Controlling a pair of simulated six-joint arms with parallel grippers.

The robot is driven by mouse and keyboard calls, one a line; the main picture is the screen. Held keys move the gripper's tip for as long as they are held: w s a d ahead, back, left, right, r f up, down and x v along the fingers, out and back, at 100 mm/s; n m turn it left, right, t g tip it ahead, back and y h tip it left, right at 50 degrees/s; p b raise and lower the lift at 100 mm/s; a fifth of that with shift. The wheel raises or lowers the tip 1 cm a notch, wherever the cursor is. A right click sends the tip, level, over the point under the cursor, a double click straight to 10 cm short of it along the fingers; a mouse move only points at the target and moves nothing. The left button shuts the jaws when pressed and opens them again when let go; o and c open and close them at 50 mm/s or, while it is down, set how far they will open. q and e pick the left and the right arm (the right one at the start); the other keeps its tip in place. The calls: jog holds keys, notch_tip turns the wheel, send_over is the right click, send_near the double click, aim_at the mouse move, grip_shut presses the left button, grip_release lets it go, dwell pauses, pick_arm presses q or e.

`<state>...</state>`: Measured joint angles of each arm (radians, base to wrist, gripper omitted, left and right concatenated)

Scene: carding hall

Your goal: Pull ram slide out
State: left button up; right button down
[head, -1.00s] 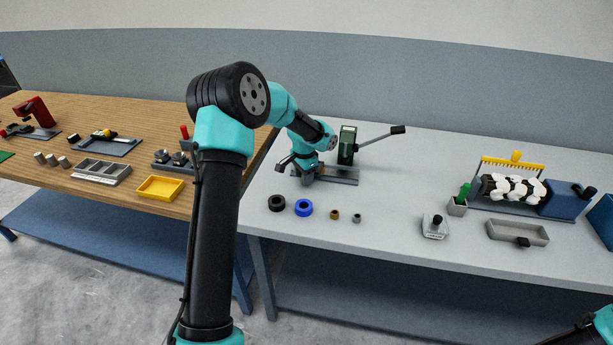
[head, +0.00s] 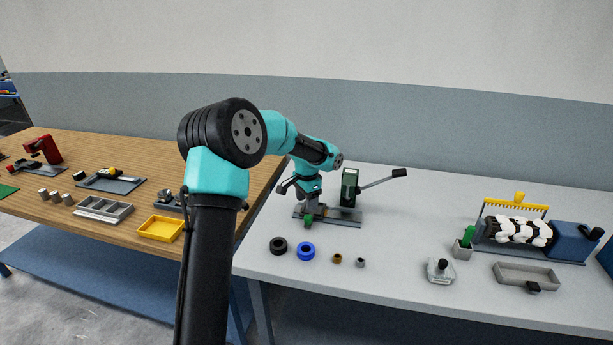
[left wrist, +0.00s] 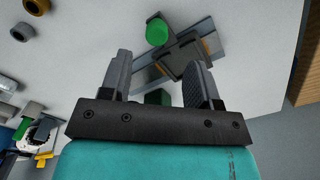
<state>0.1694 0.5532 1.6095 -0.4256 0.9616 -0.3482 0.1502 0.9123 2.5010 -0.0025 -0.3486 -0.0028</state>
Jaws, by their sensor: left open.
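A dark slide block (left wrist: 181,55) with a round green knob (left wrist: 157,32) sits on a grey rail (left wrist: 205,30) in the left wrist view. In the head view the green knob (head: 308,222) shows just below my left gripper (head: 312,208), at the left part of the rail (head: 345,221). The press's dark green body (head: 349,187) stands at the rail's back, with a lever (head: 398,173) reaching right. My left gripper (left wrist: 158,75) is open, with the block and knob beyond its fingertips in the wrist view. I cannot tell whether it touches them. My right gripper is out of view.
A black ring (head: 278,245), a blue ring (head: 306,252) and two small bushings lie in front of the rail. A grey tray (head: 525,276) and a carding machine with a yellow comb (head: 516,205) stand at the right.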

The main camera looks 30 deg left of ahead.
pick_arm(q)
notch_tip(320, 180, up, 10)
jog(key=shift+f, duration=0.15)
jog(key=shift+d+f, duration=0.1)
dwell(0.5)
